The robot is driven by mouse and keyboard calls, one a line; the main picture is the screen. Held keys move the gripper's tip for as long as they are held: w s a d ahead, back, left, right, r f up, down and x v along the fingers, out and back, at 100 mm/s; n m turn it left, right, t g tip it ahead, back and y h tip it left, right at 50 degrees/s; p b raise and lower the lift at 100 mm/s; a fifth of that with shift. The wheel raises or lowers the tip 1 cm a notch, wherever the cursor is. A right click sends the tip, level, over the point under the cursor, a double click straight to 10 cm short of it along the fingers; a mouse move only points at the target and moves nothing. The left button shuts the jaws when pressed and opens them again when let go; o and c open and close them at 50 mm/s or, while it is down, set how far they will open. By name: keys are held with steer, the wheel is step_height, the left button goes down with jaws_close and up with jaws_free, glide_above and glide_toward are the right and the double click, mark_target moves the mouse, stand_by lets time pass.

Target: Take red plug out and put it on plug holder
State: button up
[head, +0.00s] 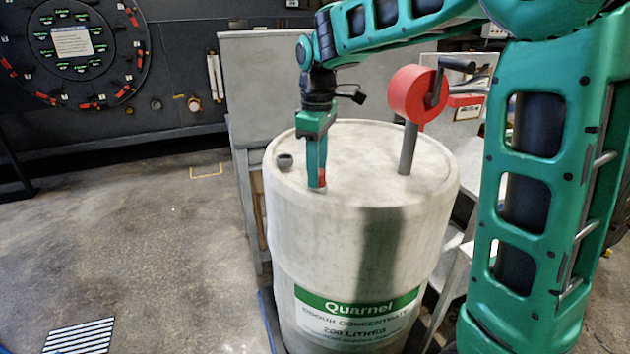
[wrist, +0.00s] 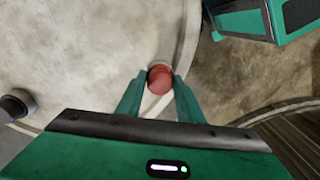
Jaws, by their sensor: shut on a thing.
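A large pale drum (head: 350,225) with a green Quarnel label stands in front of me. My gripper (head: 318,184) points down at the front of its lid and is shut on the red plug (head: 322,175). In the wrist view the round red plug (wrist: 160,79) sits between the two fingertips, close to the drum's rim. I cannot tell whether it is seated in the lid or lifted. A short dark round fitting (head: 285,160) stands on the lid to the left; it also shows in the wrist view (wrist: 17,105). I cannot clearly identify the plug holder.
A red hand-crank pump (head: 415,93) on a grey pipe rises from the drum's lid, right of my gripper. Grey panels and a table stand behind the drum. A dark wall with a round dial board (head: 75,45) is at the back left.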

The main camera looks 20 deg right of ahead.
steer(key=shift+n, duration=0.3)
steer(key=n, duration=0.4)
steer(key=shift+n, duration=0.4)
steer(key=n, duration=0.5)
stand_by(0.3)
steer(key=o, duration=1.2)
steer(key=shift+c, duration=0.2)
